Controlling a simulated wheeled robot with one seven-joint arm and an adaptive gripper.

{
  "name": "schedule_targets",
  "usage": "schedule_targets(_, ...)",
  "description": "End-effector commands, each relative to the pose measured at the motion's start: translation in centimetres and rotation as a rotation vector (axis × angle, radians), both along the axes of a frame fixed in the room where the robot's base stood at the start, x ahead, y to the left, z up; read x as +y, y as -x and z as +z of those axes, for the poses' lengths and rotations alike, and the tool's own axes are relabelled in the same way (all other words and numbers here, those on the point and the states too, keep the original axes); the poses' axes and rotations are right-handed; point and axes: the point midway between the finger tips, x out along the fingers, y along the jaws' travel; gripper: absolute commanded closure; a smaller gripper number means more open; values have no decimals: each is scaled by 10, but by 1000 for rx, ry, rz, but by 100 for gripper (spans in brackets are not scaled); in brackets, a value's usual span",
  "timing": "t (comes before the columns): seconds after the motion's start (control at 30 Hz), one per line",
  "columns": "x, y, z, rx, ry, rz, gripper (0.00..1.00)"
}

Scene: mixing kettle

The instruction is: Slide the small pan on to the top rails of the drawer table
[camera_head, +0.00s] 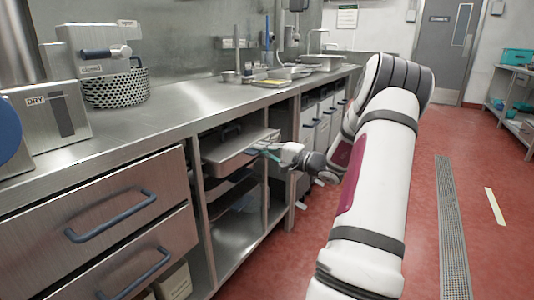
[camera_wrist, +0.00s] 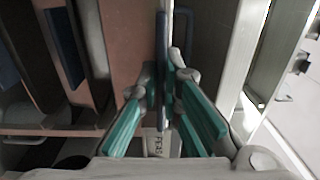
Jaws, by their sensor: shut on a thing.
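The small pan (camera_head: 238,147) is a shallow metal pan with a dark handle on top. In the head view it sits at the top of the open bay of the steel drawer table (camera_head: 180,112), with its front end sticking out. My gripper (camera_head: 266,149) is at the pan's front right end, shut on it. In the wrist view the teal fingers (camera_wrist: 164,105) close from both sides on a thin upright blue-grey strip, seemingly a handle or edge of the pan (camera_wrist: 162,65). The rails under the pan are hidden, so I cannot tell how it rests on them.
Lower shelves (camera_head: 236,205) lie beneath the pan. Closed drawers with blue handles (camera_head: 112,218) are to the left, and more drawer fronts (camera_head: 318,125) to the right. A steel post (camera_head: 293,150) stands close to my gripper. The red floor (camera_head: 410,220) is open on the right.

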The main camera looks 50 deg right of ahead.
Motion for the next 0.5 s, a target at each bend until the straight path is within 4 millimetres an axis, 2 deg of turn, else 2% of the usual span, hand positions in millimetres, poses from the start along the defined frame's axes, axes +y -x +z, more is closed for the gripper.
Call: schedule_targets(0.5, 4, -36, 3, -7, 2, 3, 100)
